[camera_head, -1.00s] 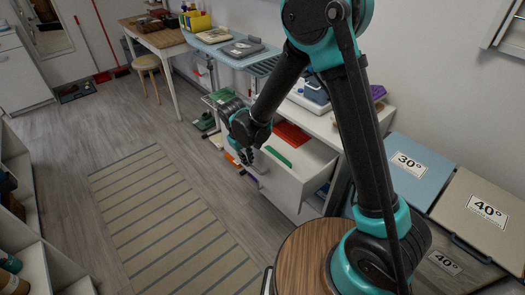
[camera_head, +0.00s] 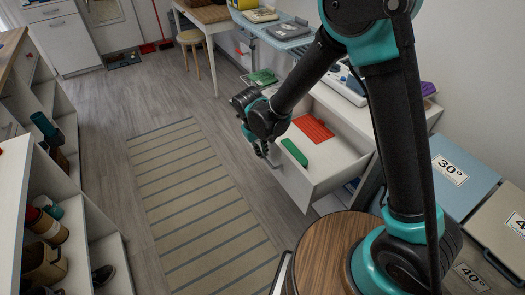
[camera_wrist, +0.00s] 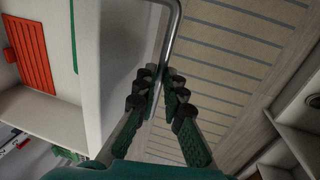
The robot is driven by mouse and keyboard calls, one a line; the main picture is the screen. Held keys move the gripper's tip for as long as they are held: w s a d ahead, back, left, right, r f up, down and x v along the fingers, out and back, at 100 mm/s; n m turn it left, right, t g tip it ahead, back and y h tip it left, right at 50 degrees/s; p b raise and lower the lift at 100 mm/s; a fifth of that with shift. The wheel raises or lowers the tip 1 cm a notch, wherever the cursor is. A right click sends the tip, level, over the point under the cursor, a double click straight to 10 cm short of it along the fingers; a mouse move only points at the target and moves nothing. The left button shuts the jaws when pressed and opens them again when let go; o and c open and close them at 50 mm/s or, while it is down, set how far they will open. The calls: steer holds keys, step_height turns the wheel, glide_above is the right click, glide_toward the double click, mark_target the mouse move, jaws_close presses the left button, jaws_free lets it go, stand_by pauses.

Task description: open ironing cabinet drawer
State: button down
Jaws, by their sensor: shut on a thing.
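The white ironing cabinet drawer (camera_head: 318,188) stands pulled out from its cabinet in the head view. A red ribbed item (camera_head: 313,128) and a green item (camera_head: 294,152) lie inside it. My gripper (camera_head: 262,151) is at the drawer's front. In the wrist view my gripper (camera_wrist: 160,92) is shut on the metal bar handle (camera_wrist: 172,40), with a finger on each side of it. The drawer front (camera_wrist: 112,60) is close beside the fingers. The red item (camera_wrist: 28,52) also shows in the wrist view.
A striped rug (camera_head: 195,190) lies on open floor left of the drawer. White cubby shelves (camera_head: 108,240) with bottles and shoes line the left side. Laundry bins (camera_head: 462,180) stand at the right. A stool (camera_head: 190,38) and an ironing board (camera_head: 275,30) are farther back.

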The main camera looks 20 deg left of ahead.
steer(key=c, duration=1.6)
jaws_free()
step_height(320, 180, up, 12)
steer(key=s+a, duration=0.1)
steer(key=shift+s+a, duration=0.15)
steer(key=shift+s, duration=0.25)
steer(key=shift+f, duration=0.1)
steer(key=w+d+r+m+y, duration=0.1)
steer(key=w+d+m, duration=0.25)
steer(key=d, duration=0.95)
steer(key=w+d+r+m, duration=0.15)
steer(key=w+d, duration=0.25)
steer(key=d, duration=0.8)
steer(key=s+d+f+m, duration=0.1)
steer(key=s+d+m, duration=0.1)
steer(key=d, duration=0.5)
steer(key=s+d+f+m+t, duration=0.1)
steer(key=s+d, duration=0.3)
steer(key=d, duration=0.2)
steer(key=s+d+f+m+t, duration=0.1)
steer(key=s+d+f+m, duration=0.1)
steer(key=d, duration=0.5)
steer(key=shift+s+d+m, duration=0.3)
steer(key=shift+s, duration=0.15)
